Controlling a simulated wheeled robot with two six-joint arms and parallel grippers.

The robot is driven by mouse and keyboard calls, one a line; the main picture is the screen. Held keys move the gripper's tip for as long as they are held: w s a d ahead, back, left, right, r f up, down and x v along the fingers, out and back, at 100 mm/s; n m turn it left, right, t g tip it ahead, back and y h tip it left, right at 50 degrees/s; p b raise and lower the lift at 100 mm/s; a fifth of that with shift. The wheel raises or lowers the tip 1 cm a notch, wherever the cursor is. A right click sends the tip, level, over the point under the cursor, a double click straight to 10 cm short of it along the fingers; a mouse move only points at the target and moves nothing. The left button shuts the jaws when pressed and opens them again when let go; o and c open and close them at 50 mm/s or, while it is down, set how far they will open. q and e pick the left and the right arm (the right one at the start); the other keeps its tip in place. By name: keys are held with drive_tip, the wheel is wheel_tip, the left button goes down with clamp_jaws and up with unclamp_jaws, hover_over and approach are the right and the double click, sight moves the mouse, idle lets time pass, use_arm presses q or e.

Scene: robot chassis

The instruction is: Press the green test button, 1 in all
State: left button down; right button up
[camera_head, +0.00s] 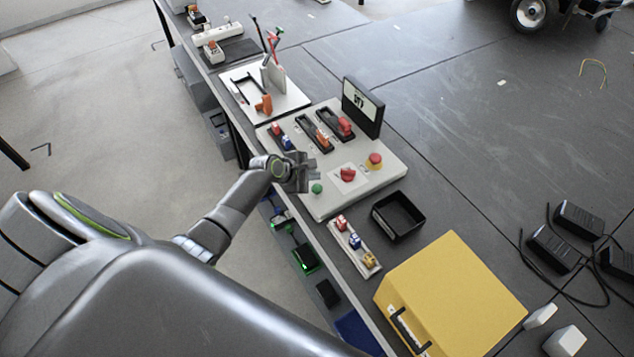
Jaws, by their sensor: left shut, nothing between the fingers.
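The green test button (317,188) sits near the front edge of a white control panel (331,205) on the bench. My left gripper (311,172) is shut and empty, just behind the button in the picture and low over the panel's left part. I cannot tell whether its fingertips touch the panel. The button shows clear of the fingers. My right gripper is not in view.
The panel also carries a red knob (348,174), a red mushroom button (374,161), plug modules (323,139) and a display (362,106). A black tray (398,216), a connector strip (354,245) and a yellow case (455,290) lie nearer.

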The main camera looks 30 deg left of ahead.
use_arm(q)
wheel_tip(320, 180, up, 3)
drive_tip(key=shift+f+p, duration=0.2)
drive_tip(key=shift+p, duration=0.6)
